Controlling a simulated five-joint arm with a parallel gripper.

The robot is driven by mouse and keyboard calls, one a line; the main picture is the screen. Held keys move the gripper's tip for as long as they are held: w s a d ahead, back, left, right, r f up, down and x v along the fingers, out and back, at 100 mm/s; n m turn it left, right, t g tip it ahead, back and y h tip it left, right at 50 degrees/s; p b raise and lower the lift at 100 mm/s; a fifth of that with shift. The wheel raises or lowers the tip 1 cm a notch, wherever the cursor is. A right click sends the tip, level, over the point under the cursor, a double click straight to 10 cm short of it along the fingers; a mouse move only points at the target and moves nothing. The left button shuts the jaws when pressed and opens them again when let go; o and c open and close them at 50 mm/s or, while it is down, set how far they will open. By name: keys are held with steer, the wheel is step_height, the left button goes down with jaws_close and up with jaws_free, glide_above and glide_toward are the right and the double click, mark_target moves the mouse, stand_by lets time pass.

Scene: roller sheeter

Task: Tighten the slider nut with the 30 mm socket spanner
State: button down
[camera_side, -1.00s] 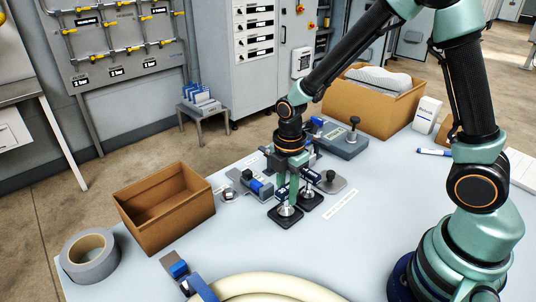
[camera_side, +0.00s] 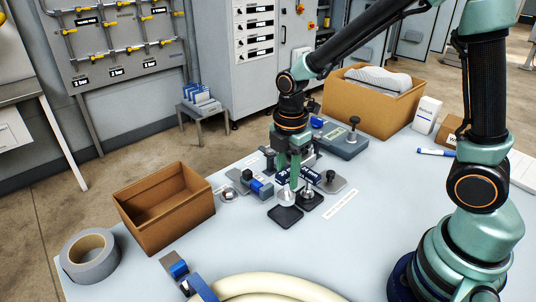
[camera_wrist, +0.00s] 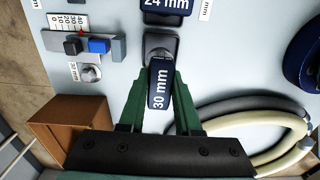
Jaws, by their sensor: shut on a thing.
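My gripper (camera_wrist: 160,98) is shut on the 30 mm socket spanner (camera_wrist: 160,88), whose dark blue handle is marked "30 mm". In the side view my gripper (camera_side: 293,176) holds the spanner with its silver socket (camera_side: 286,198) down, just above a bare black pad (camera_side: 285,218). The slider (camera_wrist: 98,46), with blue blocks and a scale, lies left of the spanner in the wrist view; it also shows in the side view (camera_side: 258,186). A silver nut (camera_wrist: 91,73) on a round base is beside it, also seen in the side view (camera_side: 229,195).
The 24 mm spanner (camera_wrist: 166,5) stands on a neighbouring black pad, close to my gripper. An open cardboard box (camera_side: 165,210) and a tape roll (camera_side: 89,257) are at the left. A cream hose (camera_side: 270,287) lies at the front. A grey device (camera_side: 343,140) stands behind.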

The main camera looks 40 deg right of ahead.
steer(key=c, duration=1.5)
jaws_free()
jaws_close()
steer(key=w+a+r, duration=0.1)
steer(key=w+a, duration=0.2)
steer(key=w, duration=0.5)
steer(key=w+a+r, duration=0.1)
steer(key=w+a, duration=0.2)
steer(key=w, duration=0.4)
steer(key=shift+w+a+f, duration=0.1)
steer(key=shift+f, duration=1.95)
steer(key=shift+f, duration=1.4)
